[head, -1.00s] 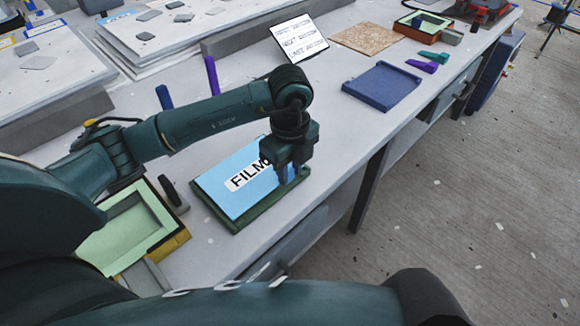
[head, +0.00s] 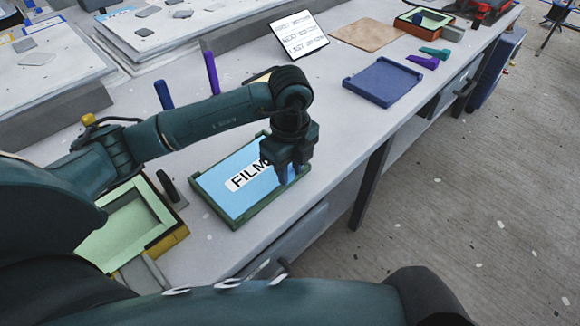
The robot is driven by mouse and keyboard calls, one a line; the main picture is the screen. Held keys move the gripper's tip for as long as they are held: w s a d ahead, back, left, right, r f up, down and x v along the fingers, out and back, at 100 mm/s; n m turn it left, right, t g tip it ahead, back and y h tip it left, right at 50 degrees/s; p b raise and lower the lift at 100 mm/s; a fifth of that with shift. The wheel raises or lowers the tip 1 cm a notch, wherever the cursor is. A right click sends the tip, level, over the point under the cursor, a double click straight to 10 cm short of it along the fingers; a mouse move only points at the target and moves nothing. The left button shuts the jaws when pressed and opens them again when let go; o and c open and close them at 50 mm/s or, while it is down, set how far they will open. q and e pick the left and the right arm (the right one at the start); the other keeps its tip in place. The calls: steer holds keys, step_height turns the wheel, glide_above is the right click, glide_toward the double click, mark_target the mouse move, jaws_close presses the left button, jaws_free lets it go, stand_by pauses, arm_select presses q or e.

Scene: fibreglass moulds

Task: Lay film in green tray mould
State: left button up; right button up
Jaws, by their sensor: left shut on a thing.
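The film (head: 222,188) is a light blue sheet with a white "FILM" label. It lies within the rim of the green tray mould (head: 241,220) on the bench; the tray's green rim shows around it. My left gripper (head: 289,180) points down at the film's right side, its fingers shut on the film near the tray's right edge. The gripper hides part of the label and the film's right part. Whether the film lies fully flat on the tray floor cannot be told. My right gripper is not in view.
A pale green mould (head: 130,222) with a yellow and black frame stands left of the tray. A blue tray (head: 383,82), brown board (head: 368,34), purple piece (head: 422,62) and white sign (head: 298,36) are farther back. Purple (head: 212,73) and blue (head: 164,95) posts stand behind my arm.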

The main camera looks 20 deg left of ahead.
arm_select(q)
steer(key=o, duration=1)
step_height(320, 180, up, 13)
steer(key=shift+r, duration=0.1)
stand_by(0.4)
